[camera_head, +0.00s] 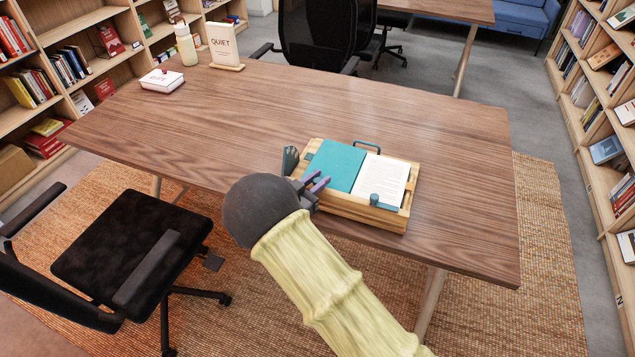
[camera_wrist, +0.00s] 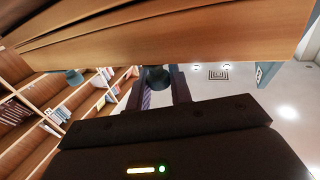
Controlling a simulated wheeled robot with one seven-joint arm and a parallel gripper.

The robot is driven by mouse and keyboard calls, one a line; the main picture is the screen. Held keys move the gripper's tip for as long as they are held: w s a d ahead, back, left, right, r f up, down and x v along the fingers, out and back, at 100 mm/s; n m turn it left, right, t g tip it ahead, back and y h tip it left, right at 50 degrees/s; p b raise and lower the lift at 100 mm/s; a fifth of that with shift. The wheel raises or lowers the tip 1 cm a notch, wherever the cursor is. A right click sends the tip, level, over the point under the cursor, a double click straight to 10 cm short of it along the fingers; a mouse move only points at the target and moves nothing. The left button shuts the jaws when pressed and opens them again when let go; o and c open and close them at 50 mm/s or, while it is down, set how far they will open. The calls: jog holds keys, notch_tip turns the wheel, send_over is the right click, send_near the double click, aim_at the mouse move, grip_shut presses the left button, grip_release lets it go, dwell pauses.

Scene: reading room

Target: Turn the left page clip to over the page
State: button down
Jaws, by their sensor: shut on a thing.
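The wooden book stand (camera_head: 350,207) sits near the front right of the desk. An open book lies on it, with a teal left side (camera_head: 337,163) and a white printed right page (camera_head: 382,178). My gripper (camera_head: 316,184) is at the stand's front left edge, its purple fingers low beside the book. In the wrist view my gripper (camera_wrist: 157,88) is shut on a dark round knob (camera_wrist: 155,76), apparently the left page clip, below the wooden edge. In the head view my gripper hides this clip. A second, teal clip (camera_head: 374,200) stands at the front of the right page.
A dark handle (camera_head: 367,146) is at the stand's back, and a grey-teal part (camera_head: 290,160) rises at its left side. The desk's middle (camera_head: 260,115) is clear.

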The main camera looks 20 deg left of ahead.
jog(key=shift+f+m+g+h, duration=0.1)
jog(key=shift+m+g+h, duration=0.65)
jog(key=shift+h, duration=0.35)
jog(key=shift+m+g+h+b, duration=0.5)
jog(key=shift+m+g+h, duration=0.25)
jog(key=shift+m+h, duration=0.3)
jog(key=c, duration=1.3)
grip_release()
jog(key=shift+w, duration=0.1)
jog(key=v, duration=1.7)
jog(key=shift+a+b, duration=0.25)
jog(key=shift+b, duration=0.2)
